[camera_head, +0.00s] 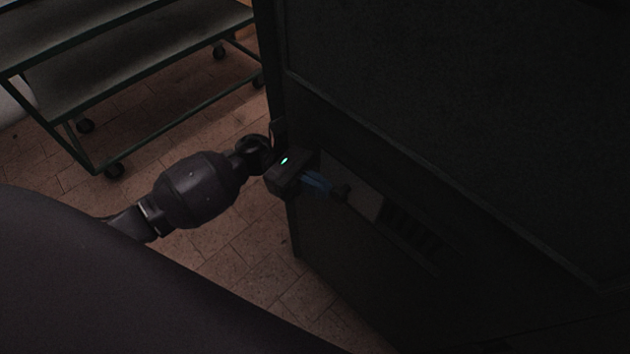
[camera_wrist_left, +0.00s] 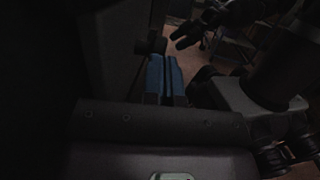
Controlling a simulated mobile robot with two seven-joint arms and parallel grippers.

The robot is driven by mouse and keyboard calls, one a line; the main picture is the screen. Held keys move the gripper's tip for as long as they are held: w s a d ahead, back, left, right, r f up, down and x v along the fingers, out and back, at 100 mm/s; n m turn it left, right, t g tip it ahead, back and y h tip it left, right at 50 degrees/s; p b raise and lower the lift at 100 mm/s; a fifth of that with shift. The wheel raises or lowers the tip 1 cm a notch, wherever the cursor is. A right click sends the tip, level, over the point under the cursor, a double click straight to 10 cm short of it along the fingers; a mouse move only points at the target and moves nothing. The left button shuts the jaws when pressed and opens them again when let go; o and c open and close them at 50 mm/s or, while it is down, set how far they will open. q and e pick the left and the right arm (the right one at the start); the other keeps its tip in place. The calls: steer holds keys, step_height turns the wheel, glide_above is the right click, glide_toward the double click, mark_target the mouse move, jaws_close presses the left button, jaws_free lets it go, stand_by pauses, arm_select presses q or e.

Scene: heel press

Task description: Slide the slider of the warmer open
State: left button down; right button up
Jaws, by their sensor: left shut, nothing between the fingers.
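The warmer (camera_head: 450,90) is a large dark cabinet filling the right of the head view. Low on its face is a vent with a pale plate (camera_head: 365,204) and dark slots (camera_head: 412,231). A small dark knob (camera_head: 342,192), which looks like the slider's, stands at the plate's left end. My left gripper (camera_head: 325,186) is shut and empty, its blue fingers pointing at the knob. They look close to it; contact cannot be told. In the left wrist view the blue fingers (camera_wrist_left: 165,68) lie together beside a dark knob (camera_wrist_left: 150,45). A dark shape there, probably my right gripper (camera_wrist_left: 188,38), is unclear.
A wheeled shelf cart (camera_head: 130,70) stands on the tiled floor at the upper left, apart from the warmer. Open floor (camera_head: 225,255) lies below my left arm. The scene is dim, and the warmer's face is hard to make out.

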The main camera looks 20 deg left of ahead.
arm_select(q)
steer(key=shift+d, duration=0.1)
steer(key=s+f+x, duration=0.1)
steer(key=s+x, duration=0.1)
steer(key=x, duration=1)
steer(key=shift+f, duration=0.4)
arm_select(e)
steer(key=shift+w+a, duration=0.2)
steer(key=shift+w, duration=0.1)
steer(key=shift+s+f, duration=0.1)
steer(key=shift+s, duration=0.05)
